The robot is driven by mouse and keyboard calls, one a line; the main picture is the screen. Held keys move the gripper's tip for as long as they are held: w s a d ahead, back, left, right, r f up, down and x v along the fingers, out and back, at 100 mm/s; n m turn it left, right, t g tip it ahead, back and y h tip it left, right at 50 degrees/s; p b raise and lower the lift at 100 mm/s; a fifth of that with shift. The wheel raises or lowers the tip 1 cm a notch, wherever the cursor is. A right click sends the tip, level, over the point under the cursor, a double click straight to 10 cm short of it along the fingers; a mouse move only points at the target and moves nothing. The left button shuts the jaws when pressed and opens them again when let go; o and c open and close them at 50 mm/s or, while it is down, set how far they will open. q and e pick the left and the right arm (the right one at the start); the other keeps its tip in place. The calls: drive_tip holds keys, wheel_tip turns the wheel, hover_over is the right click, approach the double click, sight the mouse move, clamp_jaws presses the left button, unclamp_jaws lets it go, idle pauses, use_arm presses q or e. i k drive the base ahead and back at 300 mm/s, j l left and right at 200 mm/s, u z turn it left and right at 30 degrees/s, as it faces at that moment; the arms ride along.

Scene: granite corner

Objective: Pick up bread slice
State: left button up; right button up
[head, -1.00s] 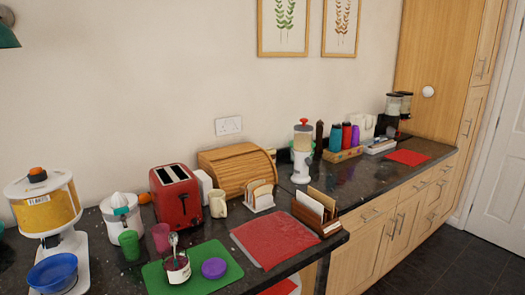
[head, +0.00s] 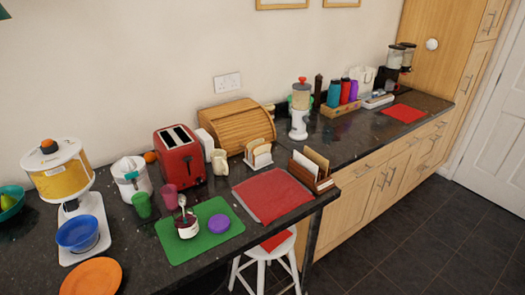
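What look like bread slices (head: 261,158), pale with tan edges, stand upright in a small white rack on the dark counter. The rack is in front of the wooden bread bin and behind the red mat. The slices are too small to separate clearly. Neither of my grippers is in the head view.
Close by are the bread bin (head: 238,124), red toaster (head: 180,157), cream mug (head: 220,163), red mat (head: 272,195) and wooden holder with cards (head: 322,182). A green board (head: 208,242) carries a jar and purple lid. A white stool (head: 262,250) stands below the counter edge.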

sight(260, 149)
drive_tip(key=i+l+u, duration=0.1)
drive_tip(key=i+l, duration=0.35)
drive_tip(key=l, duration=0.25)
drive_tip(key=i+l+u, duration=0.15)
drive_tip(key=i+l, duration=0.3)
drive_tip(key=l, duration=0.25)
drive_tip(key=u, duration=0.05)
